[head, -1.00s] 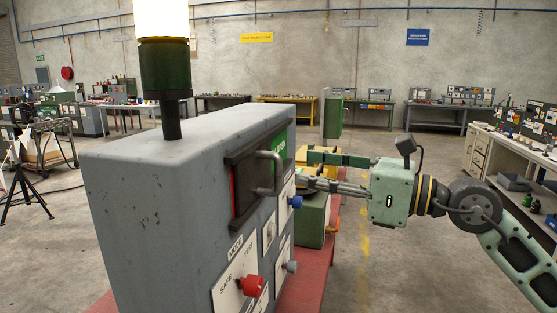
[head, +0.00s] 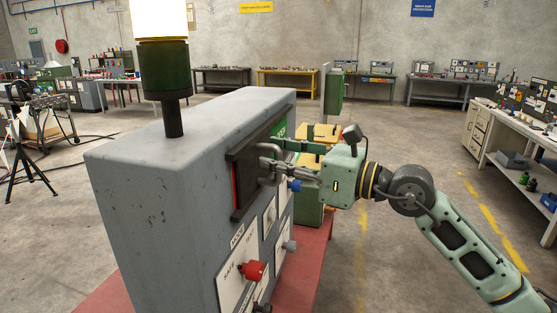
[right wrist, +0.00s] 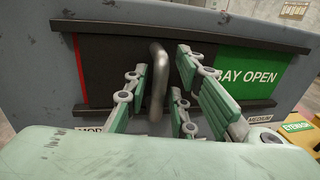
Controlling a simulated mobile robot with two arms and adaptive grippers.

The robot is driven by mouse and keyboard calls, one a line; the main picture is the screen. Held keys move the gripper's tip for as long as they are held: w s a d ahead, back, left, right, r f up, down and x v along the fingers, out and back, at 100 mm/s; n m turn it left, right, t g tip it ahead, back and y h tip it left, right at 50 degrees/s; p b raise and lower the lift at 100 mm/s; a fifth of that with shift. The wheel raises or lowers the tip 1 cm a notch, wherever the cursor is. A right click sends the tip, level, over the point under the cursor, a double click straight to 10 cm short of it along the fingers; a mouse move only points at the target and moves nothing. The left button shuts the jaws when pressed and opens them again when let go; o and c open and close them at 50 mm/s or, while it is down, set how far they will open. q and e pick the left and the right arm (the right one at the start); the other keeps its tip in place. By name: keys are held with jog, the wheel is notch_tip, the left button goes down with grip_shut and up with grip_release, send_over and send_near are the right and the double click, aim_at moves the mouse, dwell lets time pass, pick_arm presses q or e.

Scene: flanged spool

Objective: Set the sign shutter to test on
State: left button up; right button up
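The sign shutter is a dark sliding plate (right wrist: 115,62) with an upright grey bar handle (right wrist: 157,85), set in a black frame on the grey console (head: 165,150). In the right wrist view the green sign reading "BAY OPEN" (right wrist: 252,72) shows to the right of the plate, and a thin red strip (right wrist: 80,70) shows at its left. The handle (head: 270,170) also shows in the head view. My right gripper (right wrist: 165,92) is open with its fingers on either side of the handle, with gaps visible beside it. My left gripper is out of view.
A red knob (head: 252,270) sits on the mode plate below the sign. A blue knob (head: 295,185) and a grey-blue knob (head: 290,246) are close by the right gripper. A lamp on a green base (head: 163,70) stands on the console.

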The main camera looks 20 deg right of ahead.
grip_shut()
